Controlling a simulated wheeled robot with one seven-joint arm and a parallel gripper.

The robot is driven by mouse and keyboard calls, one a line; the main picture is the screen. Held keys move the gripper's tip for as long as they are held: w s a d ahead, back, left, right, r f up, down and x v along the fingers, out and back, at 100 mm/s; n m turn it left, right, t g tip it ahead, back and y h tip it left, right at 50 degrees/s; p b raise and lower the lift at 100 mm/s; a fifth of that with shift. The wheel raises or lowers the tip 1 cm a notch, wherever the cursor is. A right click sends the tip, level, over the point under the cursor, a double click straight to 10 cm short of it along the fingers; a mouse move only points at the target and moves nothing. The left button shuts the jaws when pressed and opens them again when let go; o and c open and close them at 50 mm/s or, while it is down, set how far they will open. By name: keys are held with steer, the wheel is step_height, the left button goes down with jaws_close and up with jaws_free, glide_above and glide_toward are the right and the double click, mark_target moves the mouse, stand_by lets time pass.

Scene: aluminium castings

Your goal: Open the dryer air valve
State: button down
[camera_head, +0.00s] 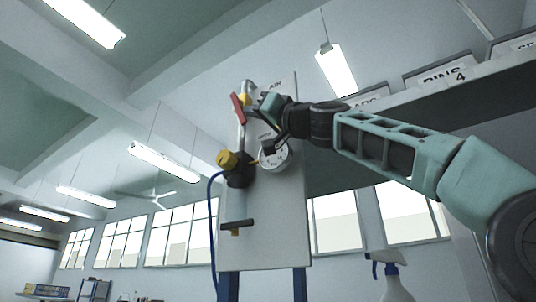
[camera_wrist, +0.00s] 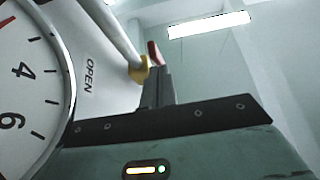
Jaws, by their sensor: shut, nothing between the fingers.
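The air valve has a yellow brass body (camera_head: 244,98) on a pale pipe and a red lever (camera_head: 238,108), high on a pale upright panel (camera_head: 265,235). In the head view the lever slants steeply across the pipe. In the wrist view the red lever (camera_wrist: 154,54) and brass body (camera_wrist: 139,70) show just beyond the fingertips. My gripper (camera_wrist: 158,72) is shut and empty, close to the valve; I cannot tell whether it touches the lever. The word OPEN (camera_wrist: 89,75) is printed on the panel beside the pipe. My wrist hides part of the panel.
A round white gauge (camera_head: 274,157) sits below my wrist, its dial (camera_wrist: 20,85) large at left in the wrist view. A yellow-knobbed regulator (camera_head: 229,161), blue hose (camera_head: 212,215) and dark-handled lower valve (camera_head: 237,224) are on the panel. A shelf (camera_head: 440,100) and spray bottle (camera_head: 394,285) are right.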

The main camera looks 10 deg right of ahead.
steer(key=shift+w+a+f, duration=0.2)
steer(key=shift+a+f, duration=0.05)
steer(key=shift+s, duration=0.1)
stand_by(0.5)
